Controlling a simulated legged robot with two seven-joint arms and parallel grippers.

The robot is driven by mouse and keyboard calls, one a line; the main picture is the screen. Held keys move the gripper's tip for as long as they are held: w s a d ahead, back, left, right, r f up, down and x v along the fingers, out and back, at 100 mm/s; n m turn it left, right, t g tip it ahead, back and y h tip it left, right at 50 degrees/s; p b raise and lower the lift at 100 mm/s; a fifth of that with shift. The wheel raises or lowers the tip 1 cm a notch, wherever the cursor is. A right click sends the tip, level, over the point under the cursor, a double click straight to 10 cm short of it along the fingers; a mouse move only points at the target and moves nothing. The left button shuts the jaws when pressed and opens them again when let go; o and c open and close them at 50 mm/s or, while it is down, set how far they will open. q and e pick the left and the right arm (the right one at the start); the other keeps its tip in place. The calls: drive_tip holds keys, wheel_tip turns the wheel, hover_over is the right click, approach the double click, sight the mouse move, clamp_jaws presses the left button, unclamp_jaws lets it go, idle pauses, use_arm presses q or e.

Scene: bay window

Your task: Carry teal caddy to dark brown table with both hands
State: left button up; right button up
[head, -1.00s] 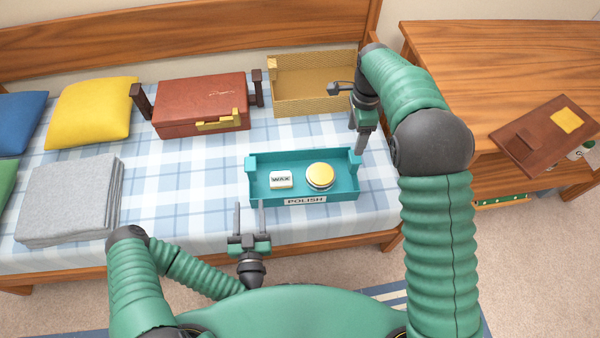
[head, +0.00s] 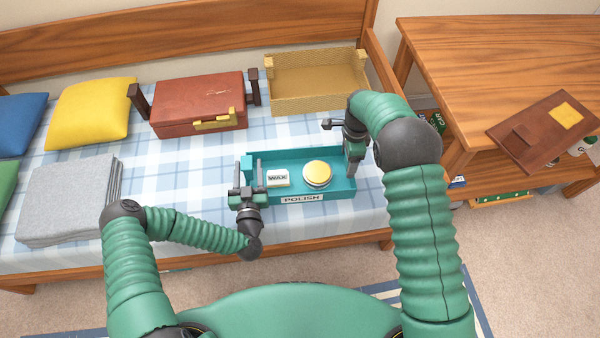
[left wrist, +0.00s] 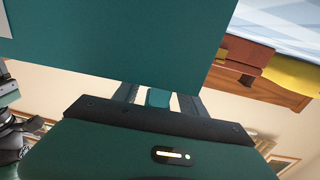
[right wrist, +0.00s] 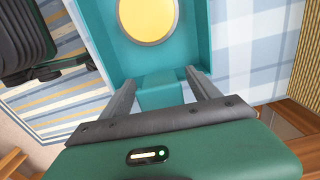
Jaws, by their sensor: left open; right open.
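The teal caddy (head: 335,192) sits on the plaid cushion of the bench, labelled POLISH on its front. It holds a white WAX box (head: 278,178) and a round yellow-topped tin (head: 317,174). My left gripper (head: 247,172) is open at the caddy's left end; in the left wrist view a teal handle (left wrist: 158,97) shows between its fingers. My right gripper (head: 353,168) is open at the right end; in the right wrist view a teal handle (right wrist: 160,90) lies between its fingers. A brown wooden table (head: 480,60) stands at the right; I cannot tell if it is the dark brown one.
A red-brown case (head: 195,100) and a tan woven tray (head: 315,85) sit behind the caddy. Grey folded cloth (head: 65,200) and cushions, one yellow (head: 95,115), lie at the left. A brown board (head: 545,130) lies on the table's near edge.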

use_arm(q)
drive_tip(key=w, duration=0.2)
drive_tip(key=shift+w+a, duration=0.35)
use_arm(e)
drive_tip(key=f, duration=0.2)
drive_tip(key=shift+a+f, duration=0.2)
drive_tip(key=shift+f, duration=0.1)
use_arm(q)
drive_tip(key=shift+w, duration=0.3)
use_arm(e)
drive_tip(key=shift+f, duration=0.35)
use_arm(q)
drive_tip(key=shift+w, duration=0.2)
use_arm(e)
drive_tip(key=shift+d+f, duration=0.1)
drive_tip(key=shift+f, duration=0.05)
use_arm(q)
drive_tip(key=shift+d, duration=0.1)
drive_tip(key=c, duration=1)
use_arm(e)
drive_tip(key=c, duration=1)
use_arm(q)
clamp_jaws()
use_arm(e)
clamp_jaws()
